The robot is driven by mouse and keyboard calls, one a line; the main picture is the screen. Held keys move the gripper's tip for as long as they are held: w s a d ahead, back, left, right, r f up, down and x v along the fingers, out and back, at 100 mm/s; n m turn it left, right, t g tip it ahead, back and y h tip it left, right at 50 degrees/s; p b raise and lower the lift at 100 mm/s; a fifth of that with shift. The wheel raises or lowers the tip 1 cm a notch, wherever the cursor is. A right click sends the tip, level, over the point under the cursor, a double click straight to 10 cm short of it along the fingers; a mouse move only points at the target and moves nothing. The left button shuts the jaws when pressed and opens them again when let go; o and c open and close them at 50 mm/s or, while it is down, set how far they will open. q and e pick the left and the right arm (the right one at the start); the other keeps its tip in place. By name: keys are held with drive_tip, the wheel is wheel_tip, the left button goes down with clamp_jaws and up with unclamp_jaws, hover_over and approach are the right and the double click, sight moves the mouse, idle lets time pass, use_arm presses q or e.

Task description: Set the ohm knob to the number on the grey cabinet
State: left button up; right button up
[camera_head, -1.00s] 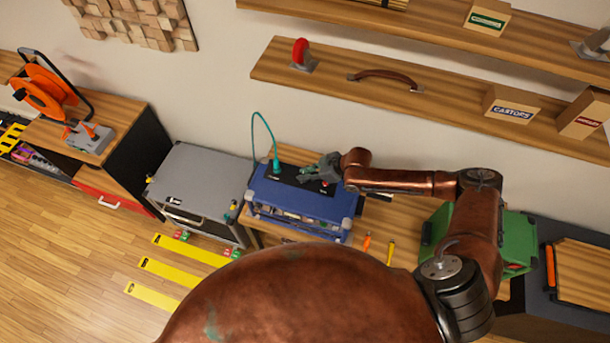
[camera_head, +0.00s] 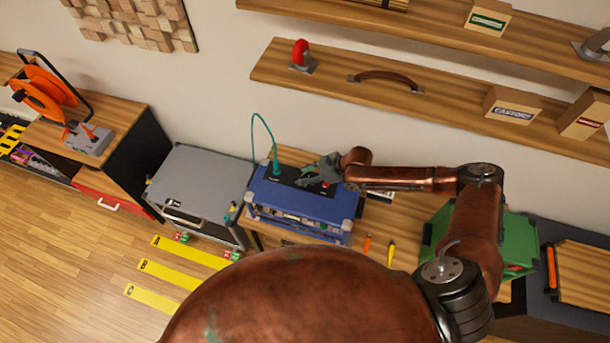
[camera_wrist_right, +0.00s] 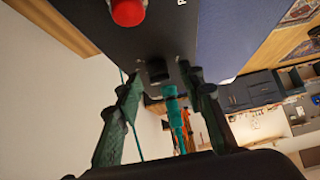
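The blue amp (camera_head: 300,203) stands on a wooden bench with a black control panel on top. In the right wrist view, a small black knob (camera_wrist_right: 158,71) sticks out of the black panel (camera_wrist_right: 150,40). My right gripper (camera_wrist_right: 163,74) is open, with one green fingertip on each side of the knob and small gaps visible. In the head view my right gripper (camera_head: 313,172) is over the amp's panel and hides the knob. The grey cabinet (camera_head: 205,180) stands left of the amp. Its black-and-white mark (camera_head: 173,202) is too small to read. My left gripper is not in view.
A teal cable (camera_head: 275,160) plugs into the panel left of my gripper. A red button (camera_wrist_right: 128,12) sits near the knob. A green case (camera_head: 518,240) stands to the right. Wooden shelves (camera_head: 430,95) run along the wall above.

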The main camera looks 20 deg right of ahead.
drive_tip(key=shift+d+r, duration=0.1)
drive_tip(key=v, duration=1.1)
drive_tip(key=shift+s+d+r, duration=0.2)
drive_tip(key=shift+s+r, duration=0.05)
